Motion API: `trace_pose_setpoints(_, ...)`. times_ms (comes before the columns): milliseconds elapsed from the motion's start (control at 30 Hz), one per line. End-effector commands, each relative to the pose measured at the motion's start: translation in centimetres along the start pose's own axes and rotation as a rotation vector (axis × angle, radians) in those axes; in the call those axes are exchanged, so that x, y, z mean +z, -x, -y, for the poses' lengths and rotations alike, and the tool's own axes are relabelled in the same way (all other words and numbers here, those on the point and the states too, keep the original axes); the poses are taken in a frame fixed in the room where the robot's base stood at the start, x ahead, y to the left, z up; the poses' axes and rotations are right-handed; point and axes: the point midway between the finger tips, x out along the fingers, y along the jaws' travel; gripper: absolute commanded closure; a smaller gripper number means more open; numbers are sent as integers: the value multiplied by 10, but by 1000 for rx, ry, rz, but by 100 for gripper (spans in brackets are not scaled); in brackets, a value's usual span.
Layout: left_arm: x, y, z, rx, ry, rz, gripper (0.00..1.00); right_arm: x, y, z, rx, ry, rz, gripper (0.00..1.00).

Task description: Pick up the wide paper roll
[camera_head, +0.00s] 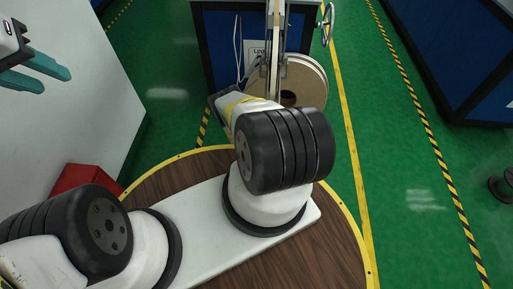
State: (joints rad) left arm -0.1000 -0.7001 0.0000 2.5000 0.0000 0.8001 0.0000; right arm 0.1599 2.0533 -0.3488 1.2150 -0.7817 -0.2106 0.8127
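A large pale tan roll (312,80) with a dark core stands against the machine at the top centre. It may be the wide paper roll; its left and lower parts are hidden by the machine's upright and my arm. My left gripper (57,82) is at the far upper left, in front of a white surface. Its two teal fingers are apart with nothing between them, well away from the roll. My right gripper does not show.
The blue-and-black machine (221,45) has a handwheel (327,24) at its right. A red box (80,178) stands by the white surface at left. Another blue cabinet (450,60) is at upper right. Green floor (400,170) between the yellow lines is clear.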

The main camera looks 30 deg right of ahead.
Motion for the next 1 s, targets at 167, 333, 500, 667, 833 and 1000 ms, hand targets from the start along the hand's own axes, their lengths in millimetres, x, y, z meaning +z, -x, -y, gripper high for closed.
trace_pose_setpoints(167,0,0,0,0,0,0,64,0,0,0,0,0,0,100)
trace_pose_setpoints(333,0,0,0,0,0,0,64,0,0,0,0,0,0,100)
trace_pose_setpoints(500,0,0,0,0,0,0,64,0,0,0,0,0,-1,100)
trace_pose_setpoints(667,0,0,0,0,0,0,64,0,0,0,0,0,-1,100)
trace_pose_setpoints(833,0,0,0,0,0,0,64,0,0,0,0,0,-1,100)
trace_pose_setpoints(1000,0,0,0,0,0,0,64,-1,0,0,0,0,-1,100)
